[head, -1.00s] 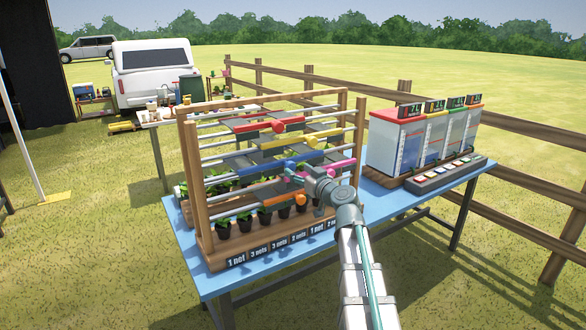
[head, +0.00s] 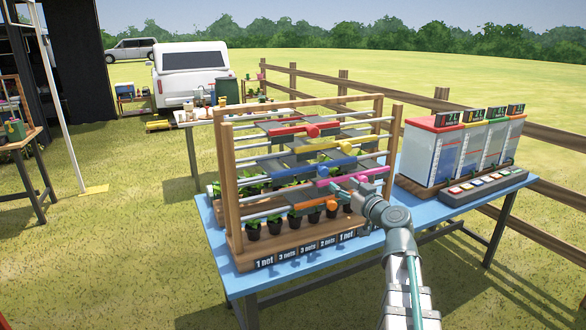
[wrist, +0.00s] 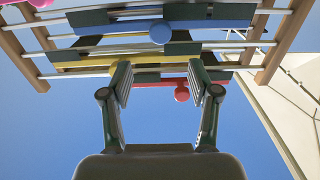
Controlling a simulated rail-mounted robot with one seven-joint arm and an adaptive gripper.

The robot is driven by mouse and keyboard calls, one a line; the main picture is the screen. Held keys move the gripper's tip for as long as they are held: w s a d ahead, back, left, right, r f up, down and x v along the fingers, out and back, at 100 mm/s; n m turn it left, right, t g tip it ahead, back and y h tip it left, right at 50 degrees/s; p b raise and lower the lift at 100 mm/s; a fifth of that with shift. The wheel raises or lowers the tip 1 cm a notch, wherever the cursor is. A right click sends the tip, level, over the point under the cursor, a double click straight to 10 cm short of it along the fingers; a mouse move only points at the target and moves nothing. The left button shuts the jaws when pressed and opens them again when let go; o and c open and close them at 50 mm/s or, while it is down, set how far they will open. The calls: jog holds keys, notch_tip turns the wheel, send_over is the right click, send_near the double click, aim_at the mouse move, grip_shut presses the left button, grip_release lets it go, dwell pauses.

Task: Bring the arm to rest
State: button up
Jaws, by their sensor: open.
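My gripper (wrist: 161,82) is open and empty in the wrist view, its two fingers apart with sky and colored slats between and beyond them. In the head view my arm reaches from the lower right to the front right of the wooden rack (head: 228,190). The gripper end (head: 345,194) is close to the rack's lower slides, near a pink slide (head: 341,181) and an orange knob (head: 346,208). I cannot tell whether it touches them.
The rack stands on a blue table (head: 212,240) with potted plants (head: 274,226) and a strip of net labels (head: 300,251). Colored-top boxes (head: 433,155) and a button panel (head: 480,189) stand on the right. A wooden fence (head: 545,150) runs behind. Grass lies open in front.

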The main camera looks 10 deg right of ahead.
jog(key=s+a+f+m+g, duration=0.2)
jog(key=s+a+f+g, duration=0.15)
jog(key=f, duration=1.05)
jog(key=s+a+f+m+g, duration=0.15)
jog(key=s+f+g, duration=0.35)
jog(key=f, duration=0.9)
jog(key=s+a+f+m+g, duration=0.25)
jog(key=s+f+g, duration=0.25)
jog(key=f, duration=0.9)
jog(key=s+a+f+n+g+h+p, duration=0.1)
jog(key=s+a+f+g, duration=0.1)
jog(key=s+f, duration=0.5)
jog(key=s+a+f+g+h+p, duration=0.1)
jog(key=s+a+f+g, duration=0.15)
jog(key=s+f, duration=0.5)
jog(key=s+a+f+g, duration=0.1)
jog(key=s+f+g, duration=0.1)
jog(key=s, duration=0.6)
jog(key=s+a+f+n+g+h, duration=0.1)
jog(key=s+f, duration=0.3)
jog(key=s, duration=0.4)
jog(key=s+a+f+n+g+h, duration=0.1)
jog(key=s+f+g, duration=0.2)
jog(key=s, duration=0.5)
jog(key=shift+s+a+f+p, duration=0.2)
jog(key=shift+a+f+p, duration=0.15)
jog(key=shift+f, duration=0.2)
